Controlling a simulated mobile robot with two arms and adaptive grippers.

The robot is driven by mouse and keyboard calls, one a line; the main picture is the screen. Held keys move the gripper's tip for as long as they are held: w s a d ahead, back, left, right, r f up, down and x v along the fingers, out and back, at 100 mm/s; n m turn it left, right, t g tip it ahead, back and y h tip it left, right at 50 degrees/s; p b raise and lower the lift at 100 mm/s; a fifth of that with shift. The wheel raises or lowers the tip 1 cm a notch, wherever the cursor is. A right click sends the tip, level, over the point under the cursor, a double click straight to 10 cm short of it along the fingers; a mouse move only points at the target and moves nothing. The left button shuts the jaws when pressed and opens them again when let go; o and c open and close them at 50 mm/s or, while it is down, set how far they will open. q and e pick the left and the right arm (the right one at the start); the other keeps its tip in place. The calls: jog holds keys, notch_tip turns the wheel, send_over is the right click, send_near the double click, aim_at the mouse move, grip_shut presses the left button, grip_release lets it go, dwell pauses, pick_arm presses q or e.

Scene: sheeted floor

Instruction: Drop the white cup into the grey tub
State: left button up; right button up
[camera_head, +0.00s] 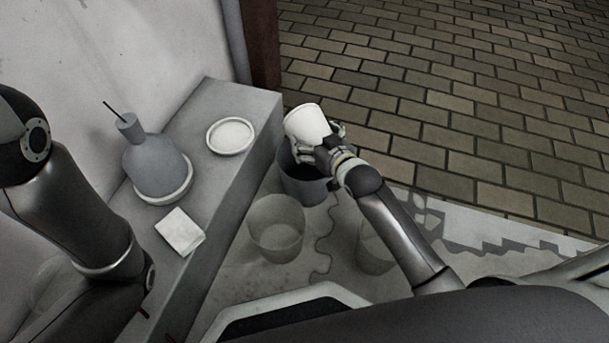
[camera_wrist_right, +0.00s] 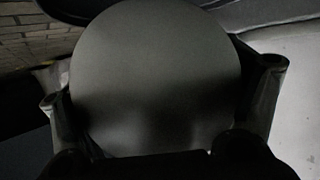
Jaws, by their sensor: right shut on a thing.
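The white cup (camera_head: 308,124) is held in my right gripper (camera_head: 326,147), tilted, above a dark grey tub (camera_head: 302,190) on the floor. In the right wrist view the cup (camera_wrist_right: 155,75) fills the middle, with the fingers of my right gripper (camera_wrist_right: 165,100) on both sides of it. The cup and the gripper hide part of the tub's opening. Two other tubs stand nearer: a lighter grey one (camera_head: 276,240) and a pale one (camera_head: 374,254) partly behind my right arm. My left arm comes in at the left, but its gripper is not in view.
A grey ledge (camera_head: 222,100) along the wall bears a white plate (camera_head: 230,137), a grey bottle (camera_head: 153,158) with a thin stick on a white dish (camera_head: 165,193), and a white square (camera_head: 181,231). Brick paving (camera_head: 450,100) at the back right is clear.

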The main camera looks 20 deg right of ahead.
jog(key=o, duration=0.8)
jog(key=shift+s, duration=0.15)
jog(key=v, duration=1.1)
jog(key=shift+s+r, duration=0.15)
jog(key=shift+s, duration=0.15)
